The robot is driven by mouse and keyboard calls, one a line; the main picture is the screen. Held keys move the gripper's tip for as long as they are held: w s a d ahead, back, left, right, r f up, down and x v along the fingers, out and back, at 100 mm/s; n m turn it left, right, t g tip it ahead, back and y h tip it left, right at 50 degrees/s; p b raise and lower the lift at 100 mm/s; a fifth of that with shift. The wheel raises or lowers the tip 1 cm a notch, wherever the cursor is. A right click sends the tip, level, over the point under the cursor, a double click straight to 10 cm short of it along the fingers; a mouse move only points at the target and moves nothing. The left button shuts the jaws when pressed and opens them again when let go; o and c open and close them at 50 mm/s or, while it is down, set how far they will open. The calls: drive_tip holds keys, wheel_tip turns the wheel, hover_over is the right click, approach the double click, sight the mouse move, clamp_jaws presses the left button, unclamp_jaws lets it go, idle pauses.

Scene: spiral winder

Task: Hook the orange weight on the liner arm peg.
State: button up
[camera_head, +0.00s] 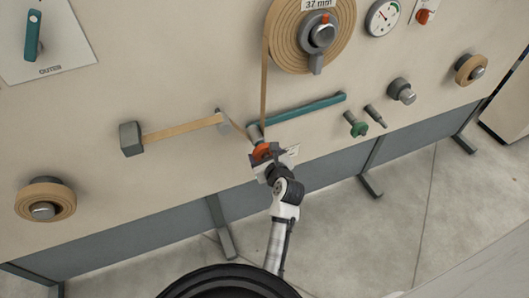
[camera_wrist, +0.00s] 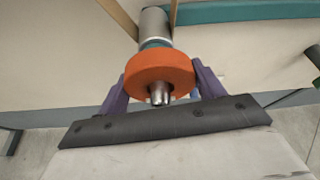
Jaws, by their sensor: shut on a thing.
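The orange weight (camera_wrist: 158,70) is a thick disc in the wrist view, and it also shows in the head view (camera_head: 264,151) at the lower left end of the teal liner arm (camera_head: 300,110). A metal pin tip (camera_wrist: 159,95) sticks out through the disc's middle toward the camera. A grey cylinder and a bit of teal show right behind the disc. My gripper (camera_wrist: 162,82) has its purple fingers on both sides of the disc and is shut on it. The disc hides most of the peg, so I cannot tell how far it sits on it.
A tan strip runs from the large spiral roll (camera_head: 290,38) down past the arm's end. A grey block (camera_head: 131,138) stands left. The floor in front is clear.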

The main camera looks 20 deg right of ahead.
drive_tip(key=shift+f+b, duration=0.45)
drive_tip(key=shift+f, duration=0.75)
drive_tip(key=o, duration=1.6)
drive_tip(key=shift+r, duration=0.1)
drive_tip(key=o, duration=0.4)
drive_tip(key=shift+c, duration=0.2)
drive_tip(key=shift+s, duration=0.15)
